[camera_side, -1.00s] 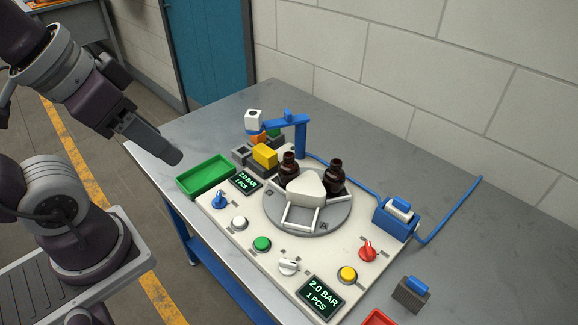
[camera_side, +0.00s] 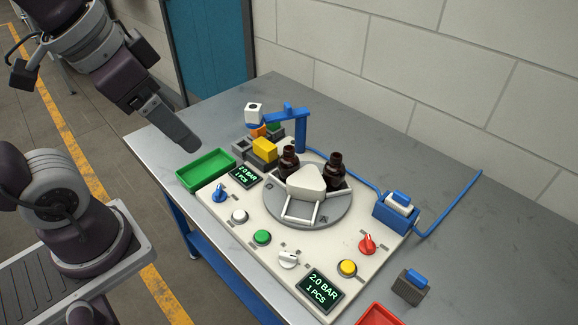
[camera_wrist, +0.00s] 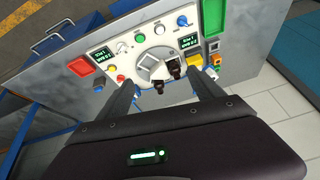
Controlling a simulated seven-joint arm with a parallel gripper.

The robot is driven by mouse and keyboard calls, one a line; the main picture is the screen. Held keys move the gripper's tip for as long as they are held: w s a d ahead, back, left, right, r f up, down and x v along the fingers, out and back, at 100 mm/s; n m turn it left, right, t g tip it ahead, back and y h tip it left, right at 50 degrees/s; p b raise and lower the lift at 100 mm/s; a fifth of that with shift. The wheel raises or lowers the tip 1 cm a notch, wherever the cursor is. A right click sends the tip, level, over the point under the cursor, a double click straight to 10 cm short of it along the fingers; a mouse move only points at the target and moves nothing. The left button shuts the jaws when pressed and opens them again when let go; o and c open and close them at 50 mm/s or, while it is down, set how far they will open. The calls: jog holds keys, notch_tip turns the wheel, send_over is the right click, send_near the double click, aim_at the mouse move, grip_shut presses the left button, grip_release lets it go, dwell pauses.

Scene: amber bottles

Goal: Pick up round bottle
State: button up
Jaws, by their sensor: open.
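Two dark amber bottles with dark caps stand upright on a grey turntable (camera_side: 334,219): a left bottle (camera_side: 289,161) and a right bottle (camera_side: 335,169), on the far side of a pale triangular hub. I cannot tell which is the round one. In the wrist view the bottles (camera_wrist: 157,86) and (camera_wrist: 174,69) show small between my finger tips, beyond them. My gripper (camera_side: 188,144) is open and empty, high to the left of the bottles and apart from them. Its two fingers also show in the wrist view (camera_wrist: 163,82).
A white control panel (camera_side: 240,238) with knobs, buttons and displays surrounds the turntable. A blue post with an arm (camera_side: 301,130) rises behind the bottles. A green tray (camera_side: 205,171), a yellow block (camera_side: 264,150) and a blue device (camera_side: 396,212) stand nearby.

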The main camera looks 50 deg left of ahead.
jog(key=w+f+m+g, duration=0.2)
jog(key=w+m, duration=0.2)
jog(key=w, duration=0.6)
jog(key=m+g, duration=0.3)
jog(key=m, duration=0.6)
send_over(289, 164)
jog(key=a, duration=0.1)
jog(key=f, duration=1.7)
jog(key=shift+w+f, duration=0.2)
jog(key=shift+f, duration=0.2)
jog(key=shift+m, duration=0.4)
jog(key=f, duration=0.5)
jog(key=w+f, duration=0.1)
jog(key=f, duration=0.2)
jog(key=shift+a, duration=0.25)
jog(key=shift+r, duration=0.1)
jog(key=c, duration=1.5)
